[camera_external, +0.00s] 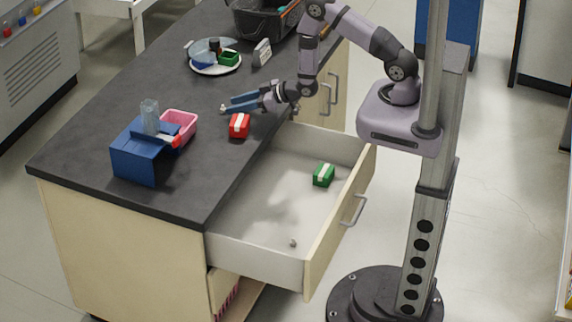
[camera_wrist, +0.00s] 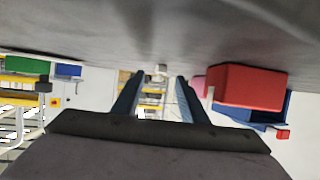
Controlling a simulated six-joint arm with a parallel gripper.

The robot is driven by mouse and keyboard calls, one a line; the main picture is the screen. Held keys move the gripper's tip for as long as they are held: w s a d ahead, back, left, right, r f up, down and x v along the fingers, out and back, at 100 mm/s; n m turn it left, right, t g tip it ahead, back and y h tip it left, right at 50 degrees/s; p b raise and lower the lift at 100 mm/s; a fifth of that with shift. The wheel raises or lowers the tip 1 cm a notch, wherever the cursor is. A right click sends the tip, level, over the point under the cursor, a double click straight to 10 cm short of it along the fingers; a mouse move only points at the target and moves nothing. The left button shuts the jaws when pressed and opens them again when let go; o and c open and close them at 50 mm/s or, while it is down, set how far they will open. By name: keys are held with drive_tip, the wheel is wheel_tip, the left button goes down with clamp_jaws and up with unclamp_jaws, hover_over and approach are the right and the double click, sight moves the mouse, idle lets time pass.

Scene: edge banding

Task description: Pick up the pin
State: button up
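A small pale object, which looks like the pin (camera_external: 223,108), is on the dark worktop just off my fingertips. In the wrist view the pin (camera_wrist: 162,69) shows small and whitish, between and beyond the two fingertips. My gripper (camera_external: 233,104) is low over the worktop, lying nearly level and pointing left. Its two blue fingers are apart with nothing between them; the wrist view shows the gap (camera_wrist: 161,82) clearly. I cannot tell whether a finger touches the pin.
A red box (camera_external: 239,126) sits close to my gripper. A pink bin (camera_external: 178,128) and a blue box (camera_external: 140,152) stand front left. A plate (camera_external: 216,62) with small items lies behind. The open drawer (camera_external: 265,210) holds a green box (camera_external: 324,174) and a small grey piece (camera_external: 292,242).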

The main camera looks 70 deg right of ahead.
sight(225, 110)
drive_tip(key=shift+p+x, duration=0.45)
drive_tip(key=shift+x, duration=1.3)
drive_tip(key=shift+r, duration=0.1)
clamp_jaws()
